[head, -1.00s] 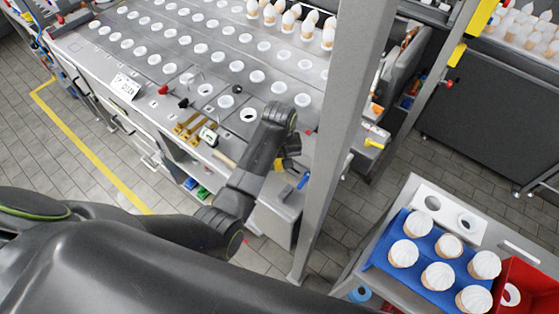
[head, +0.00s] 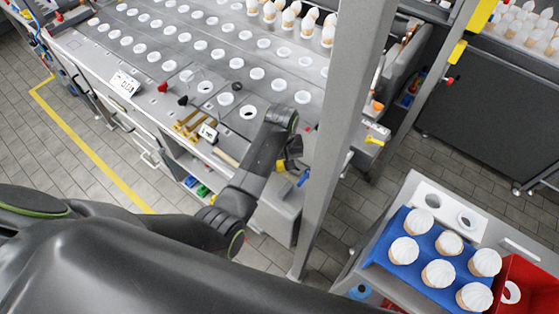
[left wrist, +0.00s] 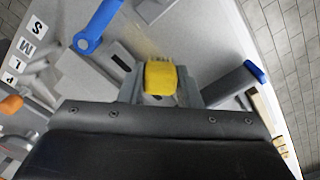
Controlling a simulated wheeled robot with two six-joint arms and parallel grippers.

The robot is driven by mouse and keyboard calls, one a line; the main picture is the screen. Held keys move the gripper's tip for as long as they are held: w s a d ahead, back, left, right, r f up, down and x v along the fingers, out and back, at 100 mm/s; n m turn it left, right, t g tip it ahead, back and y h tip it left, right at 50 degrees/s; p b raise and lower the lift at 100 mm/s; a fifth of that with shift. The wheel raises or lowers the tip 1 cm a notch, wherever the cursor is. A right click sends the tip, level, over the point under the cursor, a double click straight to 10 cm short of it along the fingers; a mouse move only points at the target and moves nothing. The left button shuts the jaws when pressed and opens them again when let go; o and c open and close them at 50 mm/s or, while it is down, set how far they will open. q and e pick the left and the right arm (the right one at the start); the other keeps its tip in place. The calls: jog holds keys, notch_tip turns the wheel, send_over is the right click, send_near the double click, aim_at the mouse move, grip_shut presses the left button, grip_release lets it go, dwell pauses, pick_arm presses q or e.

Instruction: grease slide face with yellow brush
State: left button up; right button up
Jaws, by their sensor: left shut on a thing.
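My left gripper (left wrist: 160,88) is shut on the yellow brush (left wrist: 160,80). Its block sits between the fingers, with thin bristles at its far edge. In the head view the left gripper (head: 291,160) is over the grey right end of the machine, beside the upright post. Beyond the brush in the left wrist view is a grey metal part with a dark slot (left wrist: 121,60); I cannot tell if it is the slide face. Whether the bristles touch anything is unclear. My right gripper is not in view.
A blue handle (left wrist: 97,27) lies left of the brush and a blue-tipped lever (left wrist: 254,72) to its right. A steel post (head: 345,120) stands close to the arm. A cart with a blue tray (head: 412,268) of cones stands at right.

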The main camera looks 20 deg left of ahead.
pick_arm(q)
jog(key=shift+s+d+r, duration=0.1)
jog(key=shift+s+d, duration=0.1)
jog(key=shift+d, duration=0.3)
jog(key=shift+s+d, duration=0.3)
jog(key=shift+d, duration=0.55)
jog(key=shift+s+d, duration=0.25)
jog(key=shift+d, duration=0.55)
jog(key=shift+s+d+f, duration=0.2)
jog(key=shift+s+d, duration=0.05)
jog(key=shift+d, duration=0.3)
jog(key=shift+s+d, duration=0.2)
jog(key=shift+d, duration=0.05)
jog(key=shift+w+a, duration=0.25)
jog(key=shift+a, duration=0.3)
jog(key=shift+w+a, duration=0.2)
jog(key=shift+a, duration=0.3)
jog(key=shift+w+a+r, duration=0.1)
jog(key=shift+a, duration=0.25)
jog(key=shift+w+a, duration=0.3)
jog(key=shift+a, duration=0.55)
jog(key=shift+w+a, duration=0.3)
jog(key=shift+a, duration=0.65)
